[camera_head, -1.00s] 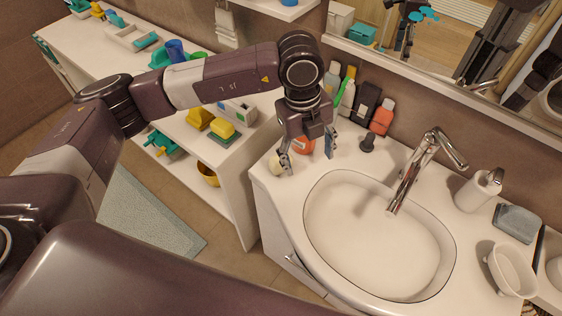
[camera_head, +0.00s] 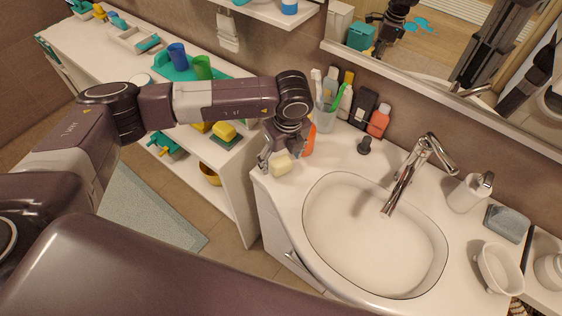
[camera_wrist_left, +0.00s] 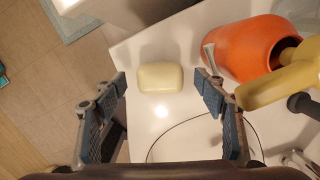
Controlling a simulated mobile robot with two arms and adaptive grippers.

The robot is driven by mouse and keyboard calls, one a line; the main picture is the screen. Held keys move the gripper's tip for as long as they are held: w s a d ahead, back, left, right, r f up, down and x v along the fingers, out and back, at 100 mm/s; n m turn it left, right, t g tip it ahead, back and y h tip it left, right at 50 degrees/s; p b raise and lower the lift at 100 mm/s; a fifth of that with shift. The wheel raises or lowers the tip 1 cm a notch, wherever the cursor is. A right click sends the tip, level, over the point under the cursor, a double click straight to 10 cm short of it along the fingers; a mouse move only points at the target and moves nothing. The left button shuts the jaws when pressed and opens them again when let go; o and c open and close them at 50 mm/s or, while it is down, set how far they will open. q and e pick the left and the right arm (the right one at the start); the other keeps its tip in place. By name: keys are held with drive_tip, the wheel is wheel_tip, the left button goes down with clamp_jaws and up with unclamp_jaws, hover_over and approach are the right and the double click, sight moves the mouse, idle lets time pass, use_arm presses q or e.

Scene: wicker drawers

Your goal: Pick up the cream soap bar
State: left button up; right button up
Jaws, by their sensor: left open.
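The cream soap bar (camera_head: 281,166) lies on the white counter near its left corner, left of the sink. In the left wrist view the soap bar (camera_wrist_left: 160,77) lies flat, ahead of and between the two fingers. My left gripper (camera_head: 276,162) is over that corner, pointing down at the soap. In the left wrist view the left gripper (camera_wrist_left: 164,92) is open and empty, with a finger on each side, apart from the soap. The right gripper does not show.
A cup with toothbrushes (camera_head: 325,112) and several bottles (camera_head: 362,110) stand behind. The sink (camera_head: 375,235) is to the right. The counter edge is close on the left.

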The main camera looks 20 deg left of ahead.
use_arm(q)
drive_tip(key=c, duration=1.3)
drive_tip(key=shift+r, duration=0.15)
